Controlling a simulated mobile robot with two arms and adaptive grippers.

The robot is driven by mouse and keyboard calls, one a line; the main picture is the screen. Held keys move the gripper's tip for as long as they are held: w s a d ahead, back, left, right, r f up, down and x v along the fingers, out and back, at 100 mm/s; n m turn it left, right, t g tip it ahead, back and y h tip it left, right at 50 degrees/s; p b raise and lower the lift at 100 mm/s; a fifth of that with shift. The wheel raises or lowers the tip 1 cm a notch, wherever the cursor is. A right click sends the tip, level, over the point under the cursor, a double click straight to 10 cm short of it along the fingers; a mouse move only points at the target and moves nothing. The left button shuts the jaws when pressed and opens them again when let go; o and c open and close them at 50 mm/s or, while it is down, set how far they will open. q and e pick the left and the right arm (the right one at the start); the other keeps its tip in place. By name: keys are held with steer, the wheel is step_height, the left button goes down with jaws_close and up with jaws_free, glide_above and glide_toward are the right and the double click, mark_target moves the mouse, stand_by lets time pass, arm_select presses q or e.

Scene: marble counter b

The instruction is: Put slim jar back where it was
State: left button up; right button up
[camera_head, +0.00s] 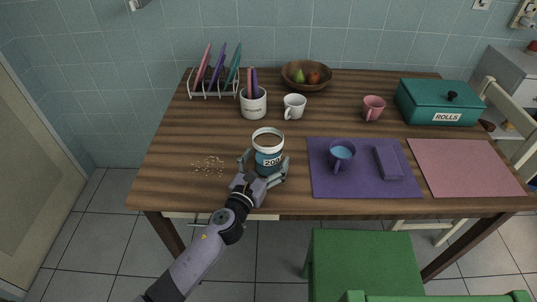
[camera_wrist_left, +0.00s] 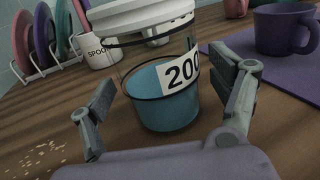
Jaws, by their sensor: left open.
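The slim jar (camera_head: 268,150) is clear with a white lid, blue contents and a label reading "200". It stands upright on the wooden table, left of the purple mat. My left gripper (camera_head: 264,164) is open, with its fingers on either side of the jar's lower part. In the left wrist view the jar (camera_wrist_left: 160,85) stands between the spread fingers of the gripper (camera_wrist_left: 165,105), with gaps visible on both sides. My right gripper is not in view.
Crumbs (camera_head: 208,166) lie left of the jar. Behind are a utensil crock (camera_head: 253,104), white mug (camera_head: 294,106), plate rack (camera_head: 213,91), fruit bowl (camera_head: 306,74), pink mug (camera_head: 373,108) and teal bread box (camera_head: 438,102).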

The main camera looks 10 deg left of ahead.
mark_target(262, 165)
arm_select(q)
steer(key=s, duration=0.2)
steer(key=s+a, duration=0.1)
steer(key=s, duration=0.2)
steer(key=shift+s+r, duration=0.1)
steer(key=shift+s, duration=0.1)
stand_by(0.3)
